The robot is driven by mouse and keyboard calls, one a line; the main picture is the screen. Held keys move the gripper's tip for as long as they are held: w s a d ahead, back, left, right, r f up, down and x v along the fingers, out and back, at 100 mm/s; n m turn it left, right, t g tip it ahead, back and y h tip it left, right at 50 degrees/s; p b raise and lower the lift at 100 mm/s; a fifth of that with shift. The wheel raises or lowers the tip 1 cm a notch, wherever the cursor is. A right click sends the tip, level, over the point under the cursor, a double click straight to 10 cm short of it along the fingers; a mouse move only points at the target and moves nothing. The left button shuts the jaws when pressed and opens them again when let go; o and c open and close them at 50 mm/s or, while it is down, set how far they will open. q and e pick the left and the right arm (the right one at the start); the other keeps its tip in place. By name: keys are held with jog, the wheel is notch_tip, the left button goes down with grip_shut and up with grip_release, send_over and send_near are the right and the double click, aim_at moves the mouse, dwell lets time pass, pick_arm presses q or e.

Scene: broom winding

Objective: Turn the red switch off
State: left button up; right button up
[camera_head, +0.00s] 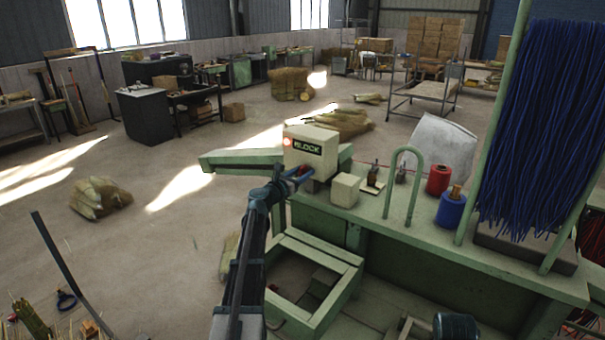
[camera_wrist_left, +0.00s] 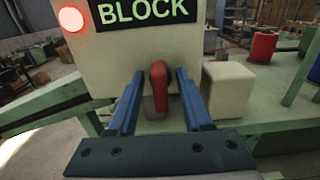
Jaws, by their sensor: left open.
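The red switch (camera_wrist_left: 159,86) is a small upright red lever on the front of a cream box. The box (camera_head: 313,150) carries a dark "BLOCK" label (camera_wrist_left: 147,10) and a lit red lamp (camera_wrist_left: 71,19); it stands on a green machine bench. My left gripper (camera_head: 302,175) is at the box front. In the left wrist view its two blue fingers (camera_wrist_left: 158,98) are open, one on each side of the switch. I cannot tell whether either finger touches it. In the head view the gripper mostly hides the switch. My right gripper is not in view.
A small cream block (camera_head: 345,190) sits right of the box. A green hoop (camera_head: 404,185), a red spool (camera_head: 438,180), a blue spool (camera_head: 451,208) and hanging blue bristles (camera_head: 535,120) are further right on the green bench (camera_head: 470,262). The floor at left is mostly open.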

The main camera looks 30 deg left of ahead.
pick_arm(q)
jog(key=shift+c, duration=0.3)
grip_shut()
jog(key=shift+m, duration=0.4)
jog(key=m, duration=0.3)
jog(key=shift+d+m, duration=0.1)
jog(key=shift+m, duration=0.3)
jog(key=m, duration=0.4)
jog(key=shift+d+f, duration=0.1)
jog(key=m, duration=0.5)
jog(key=shift+d+f, duration=0.1)
jog(key=m, duration=0.4)
jog(key=shift+s+f, duration=0.1)
jog(key=shift+m, duration=0.4)
